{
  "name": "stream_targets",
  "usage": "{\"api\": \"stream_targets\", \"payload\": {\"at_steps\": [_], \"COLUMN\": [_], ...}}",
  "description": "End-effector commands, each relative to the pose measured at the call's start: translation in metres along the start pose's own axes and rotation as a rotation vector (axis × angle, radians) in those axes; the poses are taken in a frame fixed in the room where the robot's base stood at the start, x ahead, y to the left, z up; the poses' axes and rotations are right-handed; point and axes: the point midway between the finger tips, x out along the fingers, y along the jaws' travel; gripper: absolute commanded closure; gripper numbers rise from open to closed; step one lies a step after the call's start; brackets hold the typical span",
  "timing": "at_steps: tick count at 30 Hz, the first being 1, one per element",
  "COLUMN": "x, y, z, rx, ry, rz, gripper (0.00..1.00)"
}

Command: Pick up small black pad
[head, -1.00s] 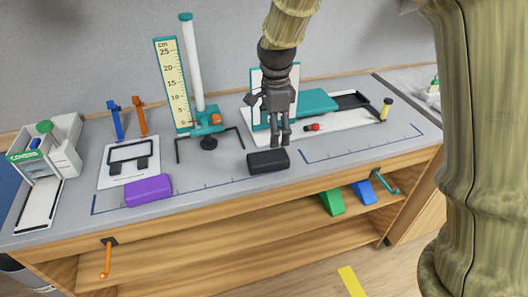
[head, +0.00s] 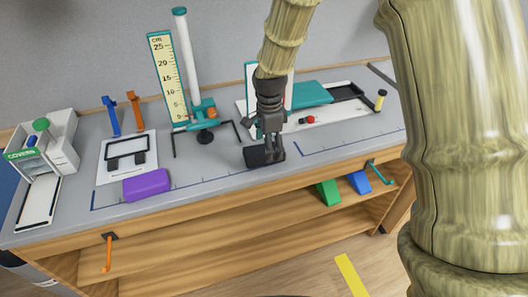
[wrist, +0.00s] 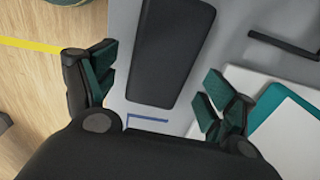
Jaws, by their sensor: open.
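The small black pad (head: 256,157) lies flat on the grey tabletop near its front edge. In the wrist view the pad (wrist: 172,50) is a dark rounded block, ahead of and between the two fingers. My gripper (head: 274,156) is open and empty, pointing down at the pad. In the head view its fingers cover the pad's right part. In the wrist view the fingers (wrist: 155,92) are spread wide on either side of the pad's line. I cannot tell the exact height between fingertips and pad.
A purple block (head: 147,185) lies to the left on the table (head: 205,165). A height gauge (head: 170,80) stands behind, with dark legs reaching forward. A white board with a teal block (head: 312,93) is behind right. Blue and green wedges (head: 328,192) sit on the shelf below.

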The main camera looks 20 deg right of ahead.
Motion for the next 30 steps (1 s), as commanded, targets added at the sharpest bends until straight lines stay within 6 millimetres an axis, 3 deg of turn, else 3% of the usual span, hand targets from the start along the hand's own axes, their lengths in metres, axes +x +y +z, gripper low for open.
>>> {"api": "stream_targets", "payload": {"at_steps": [6, 14, 16, 22, 30], "x": [0.016, 0.018, 0.018, 0.018, 0.018], "y": [0.000, 0.000, 0.000, 0.000, 0.000], "z": [0.000, 0.000, 0.000, 0.000, 0.000], "rx": [0.001, 0.000, 0.000, 0.000, 0.000], "ry": [0.002, 0.002, 0.002, 0.002, 0.002], "rz": [-0.001, -0.002, -0.002, -0.002, -0.002], "gripper": [0.16, 0.16, 0.23, 0.60, 0.62]}}
